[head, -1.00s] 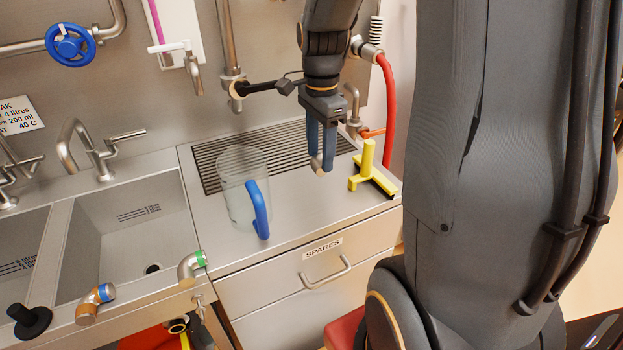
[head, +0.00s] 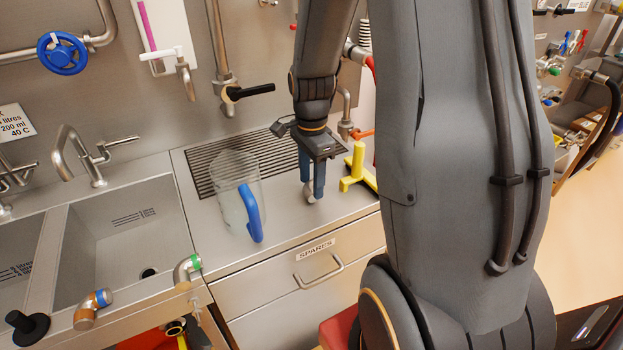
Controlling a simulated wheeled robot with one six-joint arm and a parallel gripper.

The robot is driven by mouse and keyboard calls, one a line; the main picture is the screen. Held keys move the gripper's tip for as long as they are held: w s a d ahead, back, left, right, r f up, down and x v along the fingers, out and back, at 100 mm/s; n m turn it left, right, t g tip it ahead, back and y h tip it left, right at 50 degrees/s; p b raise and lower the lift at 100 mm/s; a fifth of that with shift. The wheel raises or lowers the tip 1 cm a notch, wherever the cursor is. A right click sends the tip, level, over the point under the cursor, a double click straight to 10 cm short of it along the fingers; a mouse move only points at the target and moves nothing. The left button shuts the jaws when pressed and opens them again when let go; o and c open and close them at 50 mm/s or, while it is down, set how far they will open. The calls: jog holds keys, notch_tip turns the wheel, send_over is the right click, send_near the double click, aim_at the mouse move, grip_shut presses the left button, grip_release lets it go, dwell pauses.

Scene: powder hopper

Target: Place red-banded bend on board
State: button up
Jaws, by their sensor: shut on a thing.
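My gripper (head: 313,190) points down over the steel counter (head: 282,222), between the clear jug and the yellow tool. Its jaws are shut on a small silver-grey piece (head: 309,196) at the fingertips. The fingers hide part of this piece, and I see no red band on it. A metal bend with a green band (head: 187,269) and a copper-coloured bend with a blue band (head: 92,309) are at the sink's front edge, away from my gripper. I cannot tell which surface is the board.
The clear jug (head: 232,200) with a blue handle stands left of my gripper. A yellow T-shaped tool (head: 357,170) lies to its right. A slotted drain grille (head: 205,170) is behind. The sink (head: 120,235) is at left. Hanging tools and shelves show at far right.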

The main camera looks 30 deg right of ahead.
aim_at(312, 185)
jog(key=o, duration=1.2)
jog(key=shift+o, duration=0.2)
notch_tip(312, 185, up, 12)
jog(key=b, duration=0.2)
